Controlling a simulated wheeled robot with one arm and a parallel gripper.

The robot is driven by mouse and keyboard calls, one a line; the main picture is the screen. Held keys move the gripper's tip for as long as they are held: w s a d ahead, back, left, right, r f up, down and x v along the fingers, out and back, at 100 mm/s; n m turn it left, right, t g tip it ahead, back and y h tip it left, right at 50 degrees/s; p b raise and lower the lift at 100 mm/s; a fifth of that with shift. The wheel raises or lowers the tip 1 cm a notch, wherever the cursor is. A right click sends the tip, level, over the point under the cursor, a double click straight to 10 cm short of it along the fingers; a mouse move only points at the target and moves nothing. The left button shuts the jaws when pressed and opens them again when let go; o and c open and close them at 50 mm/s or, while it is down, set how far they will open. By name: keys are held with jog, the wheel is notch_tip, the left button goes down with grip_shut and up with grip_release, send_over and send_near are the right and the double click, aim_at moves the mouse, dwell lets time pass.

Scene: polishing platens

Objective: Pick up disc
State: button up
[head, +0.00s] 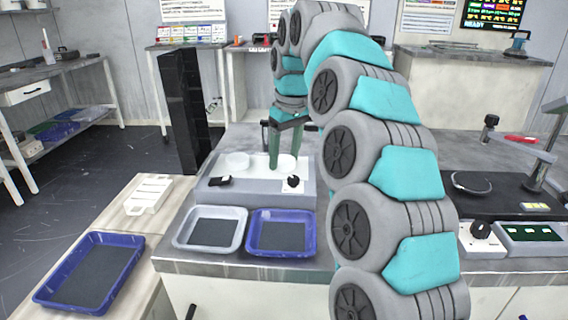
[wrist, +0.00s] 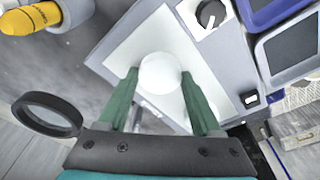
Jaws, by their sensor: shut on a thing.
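My gripper (wrist: 160,73) is shut on a round white disc (wrist: 160,74), with one green finger at each side of it in the wrist view. In the head view the gripper (head: 285,160) points down over the right part of the grey polishing machine (head: 250,197), and the disc (head: 287,163) shows by the fingertips. I cannot tell whether the disc touches the white top of the machine.
A white tray (head: 211,213) and a blue tray (head: 283,213) stand in front of the machine. Another blue tray (head: 137,245) and a white rack (head: 148,194) are on the left bench. A black tower (head: 183,105) stands behind. A black knob (head: 293,182) projects from the machine.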

jog(key=c, duration=0.8)
jog(key=shift+r, duration=0.15)
